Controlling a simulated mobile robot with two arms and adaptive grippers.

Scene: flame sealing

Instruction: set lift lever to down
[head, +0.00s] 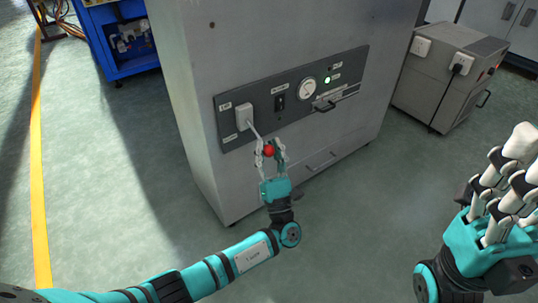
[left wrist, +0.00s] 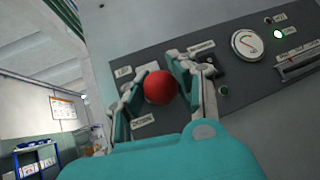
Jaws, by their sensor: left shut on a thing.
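The lift lever has a pale shaft (head: 254,131) that comes out of a white housing (head: 243,117) at the left end of the dark control panel. In the head view the shaft slants down and to the right, to a red ball knob (head: 268,151). My left gripper (head: 269,152) is shut on the red knob, with a finger on each side. The left wrist view shows the knob (left wrist: 160,88) between the fingers, and it hides the shaft there. My right gripper (head: 510,185) is at the right edge, away from the panel; its opening is unclear.
The panel (head: 290,112) also carries a dark switch (head: 279,102), a round gauge (head: 307,87), a lit green lamp (head: 327,80) and a handle (head: 325,106). A grey boxy unit (head: 447,80) stands to the right. The green floor in front is clear.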

